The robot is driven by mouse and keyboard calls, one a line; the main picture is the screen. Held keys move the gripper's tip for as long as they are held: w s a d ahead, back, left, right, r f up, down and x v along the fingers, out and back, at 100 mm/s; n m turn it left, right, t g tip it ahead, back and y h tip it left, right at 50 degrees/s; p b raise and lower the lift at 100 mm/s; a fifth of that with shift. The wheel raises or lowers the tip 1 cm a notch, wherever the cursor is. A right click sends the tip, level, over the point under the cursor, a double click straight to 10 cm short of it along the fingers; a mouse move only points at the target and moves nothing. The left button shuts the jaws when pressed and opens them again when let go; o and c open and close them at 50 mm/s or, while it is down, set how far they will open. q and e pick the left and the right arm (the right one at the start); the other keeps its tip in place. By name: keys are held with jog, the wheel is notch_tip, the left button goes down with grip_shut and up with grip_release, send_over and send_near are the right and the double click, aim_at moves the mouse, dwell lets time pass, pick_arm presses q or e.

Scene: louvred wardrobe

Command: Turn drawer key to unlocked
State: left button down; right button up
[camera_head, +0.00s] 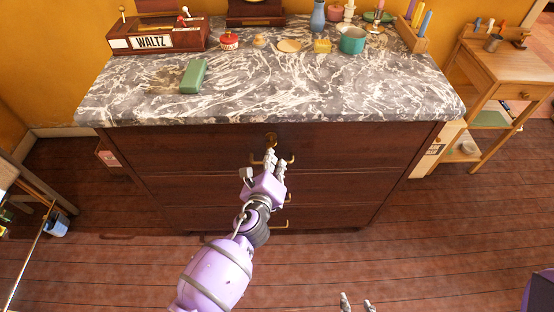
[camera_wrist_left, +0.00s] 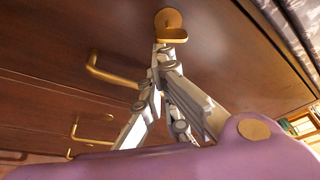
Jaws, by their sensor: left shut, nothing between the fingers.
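The brass drawer key (camera_head: 271,139) sits in the front of the dark wood top drawer (camera_head: 215,148), near its top middle. In the left wrist view the key (camera_wrist_left: 173,36) shows as a flat brass piece standing out from a round plate (camera_wrist_left: 167,18). My left gripper (camera_head: 275,156) is in front of the drawer, just below the key. In the left wrist view its fingers (camera_wrist_left: 160,52) are shut and empty, with the tips close under the key; I cannot tell whether they touch it. My right gripper (camera_head: 357,301) is open and empty at the bottom edge, away from the drawers.
Brass drawer handles (camera_wrist_left: 108,72) are beside and below my left fingers. The floor in front is clear.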

pick_arm(q)
jog(key=shift+a+p, duration=0.35)
jog(key=shift+a, duration=0.5)
pick_arm(e)
jog(key=shift+w+a+r, duration=0.2)
jog(key=shift+w+r, duration=0.1)
jog(key=shift+r, duration=0.2)
pick_arm(q)
jog(key=shift+a, duration=0.15)
pick_arm(e)
jog(key=shift+w+a+r, duration=0.1)
pick_arm(q)
jog(key=shift+s, duration=0.1)
dwell(0.5)
